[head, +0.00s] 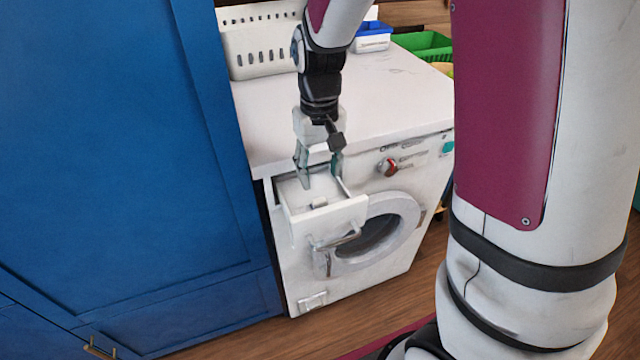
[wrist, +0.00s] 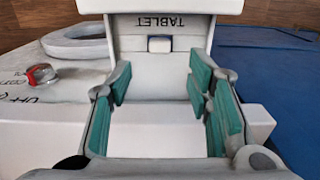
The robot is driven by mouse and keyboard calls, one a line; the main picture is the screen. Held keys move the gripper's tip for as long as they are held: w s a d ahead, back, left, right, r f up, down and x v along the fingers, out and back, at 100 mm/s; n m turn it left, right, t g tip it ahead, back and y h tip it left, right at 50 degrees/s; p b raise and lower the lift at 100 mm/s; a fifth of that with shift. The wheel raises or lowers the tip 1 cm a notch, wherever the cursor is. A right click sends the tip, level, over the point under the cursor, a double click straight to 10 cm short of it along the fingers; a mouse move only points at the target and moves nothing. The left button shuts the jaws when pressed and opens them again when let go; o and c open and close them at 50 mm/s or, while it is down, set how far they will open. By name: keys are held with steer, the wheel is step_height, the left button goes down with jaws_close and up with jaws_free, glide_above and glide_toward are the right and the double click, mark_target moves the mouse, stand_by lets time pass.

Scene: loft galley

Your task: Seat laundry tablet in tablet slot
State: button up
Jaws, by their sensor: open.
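The washing machine's drawer (head: 328,221) is pulled open at the machine's top left; it also shows in the wrist view (wrist: 130,38), with "TABLET" printed inside. A small white block with a dark blue edge, seemingly the laundry tablet (wrist: 159,44), sits beside that word, at the tablet slot; I cannot tell how deep it sits. In the head view it is a small greyish spot (head: 319,203). My gripper (head: 320,176) points down over the back of the drawer.
A blue cabinet (head: 110,150) stands close on the left. A white basket (head: 262,45), a blue-rimmed box (head: 373,40) and a green bin (head: 424,45) are behind.

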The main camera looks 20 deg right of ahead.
steer(key=s+r+t, duration=0.1)
steer(key=s+r, duration=1)
steer(key=r, duration=0.2)
steer(key=s+r+t, duration=0.1)
steer(key=s, duration=1.3)
steer(key=shift+s+r, duration=0.15)
steer(key=shift+r, duration=0.1)
step_height(320, 180, up, 9)
steer(key=t+p, duration=0.2)
steer(key=p, duration=0.6)
steer(key=shift+d, duration=0.15)
steer(key=shift+c, duration=0.6)
